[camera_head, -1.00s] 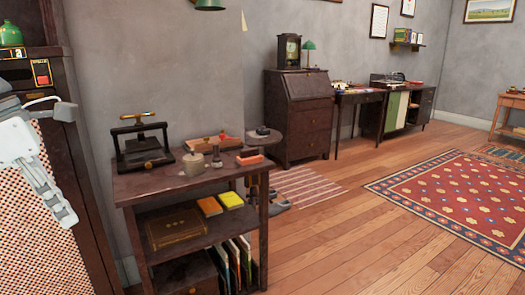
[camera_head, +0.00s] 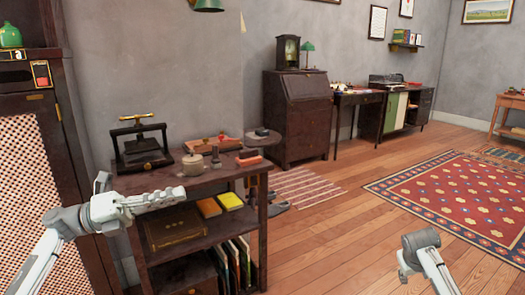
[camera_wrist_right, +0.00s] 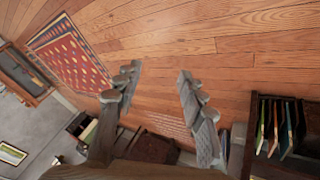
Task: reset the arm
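My left gripper (camera_head: 165,199) comes in from the left and lies across the near edge of the dark side table (camera_head: 215,174), in front of its upper shelf in the head view. It is seen side-on; its finger gap and any contact with the table are unclear. My right arm shows at the lower right of the head view, over the wooden floor. In the right wrist view my right gripper (camera_wrist_right: 158,78) has its two grey fingers spread apart, with only floor between their tips. I see nothing held in it.
The side table carries a black press (camera_head: 143,150), a small round pot (camera_head: 192,164) and other small items. A tall cabinet (camera_head: 30,150) stands at left. Open floor and a red rug (camera_head: 455,200) lie to the right.

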